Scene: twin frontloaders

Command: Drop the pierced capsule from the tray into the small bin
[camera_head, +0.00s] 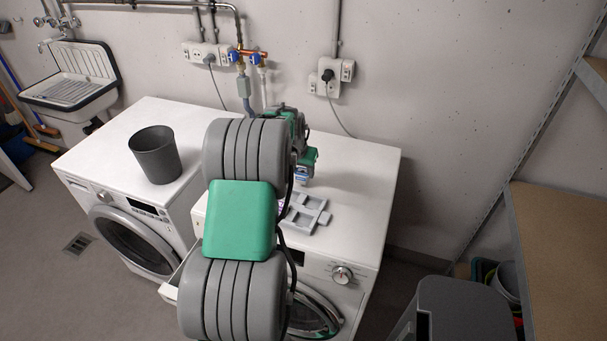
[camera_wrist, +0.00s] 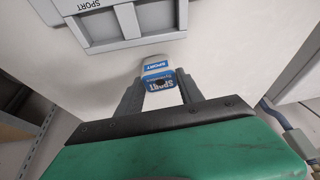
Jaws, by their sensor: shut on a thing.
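My gripper (camera_wrist: 162,95) is shut on a small blue and white capsule (camera_wrist: 158,70) marked SPORT, held between the fingertips in the wrist view. In the head view my gripper is mostly hidden behind my arm, with the blue of the capsule showing just below it (camera_head: 303,172). The grey tray (camera_head: 308,216) lies on the right machine's top, in front of my gripper. In the wrist view the tray (camera_wrist: 150,42) is at the top, apart from the capsule. The small bin (camera_head: 155,154), dark grey and round, stands upright on the left machine.
Two white front-loading machines stand side by side, left (camera_head: 120,130) and right (camera_head: 360,180). Pipes and blue valves (camera_head: 245,56) are on the wall behind. A partly open drawer (camera_head: 172,284) juts out at the front. A sink (camera_head: 75,80) is at the far left.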

